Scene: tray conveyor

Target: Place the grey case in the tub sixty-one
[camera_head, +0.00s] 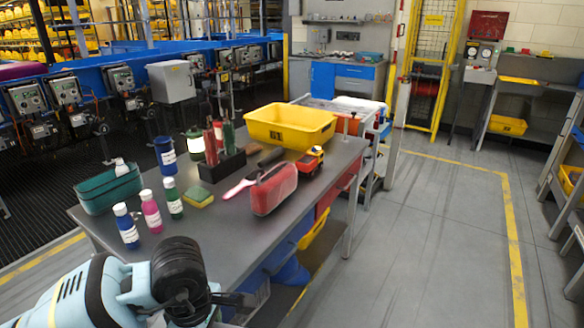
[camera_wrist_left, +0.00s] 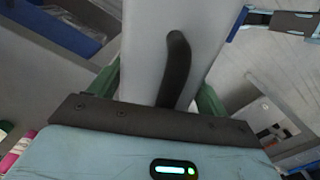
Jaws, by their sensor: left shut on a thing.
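In the left wrist view, my left gripper (camera_wrist_left: 158,92) has its green fingers on either side of a smooth grey case (camera_wrist_left: 145,50) with a black handle (camera_wrist_left: 178,65), and is shut on it. In the head view, my left gripper (camera_head: 228,300) is at the table's near edge, low in the picture; the case is mostly hidden there by my wrist. My right gripper is not in view.
On the dark table (camera_head: 215,235) stand a red case (camera_head: 274,190), a toy truck (camera_head: 311,160), a green basket (camera_head: 108,190), several bottles (camera_head: 151,211), a sponge (camera_head: 198,197) and a dark holder (camera_head: 221,166). The near right tabletop is clear. Floor to the right is open.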

